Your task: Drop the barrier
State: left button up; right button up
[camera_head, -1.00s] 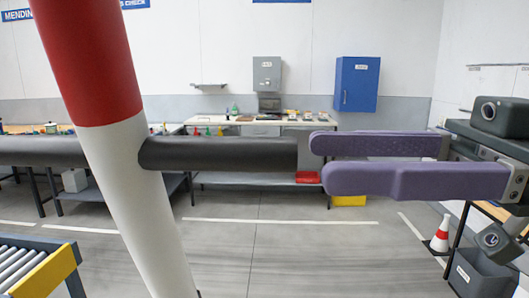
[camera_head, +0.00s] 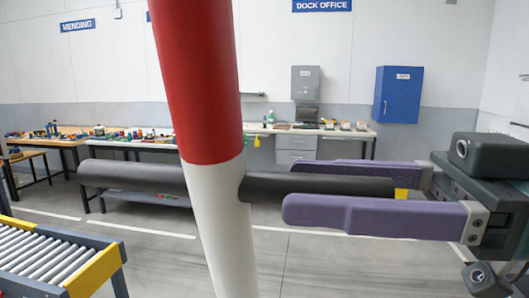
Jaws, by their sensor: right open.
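The barrier (camera_head: 207,105) is a thick pole with a red upper part and a white lower part. It rises steeply through the view, leaning slightly, and its ends are out of frame. A dark grey crossbar handle (camera_head: 132,177) sticks out from both sides of its white part. My right gripper (camera_head: 291,188) comes in from the right with its two purple fingers open. The handle's right end lies between the fingers, with one finger behind it and one in front. I see a gap below the bar; contact with the rear finger cannot be told. My left gripper is not in view.
A roller conveyor (camera_head: 45,262) with a yellow end stands at the lower left. Workbenches with small items (camera_head: 330,131) line the back wall, below a grey box (camera_head: 304,82) and a blue cabinet (camera_head: 397,94). The floor between is clear.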

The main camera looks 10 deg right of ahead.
jog(key=shift+x, duration=0.95)
jog(key=shift+c, duration=0.2)
grip_shut()
dwell(0.5)
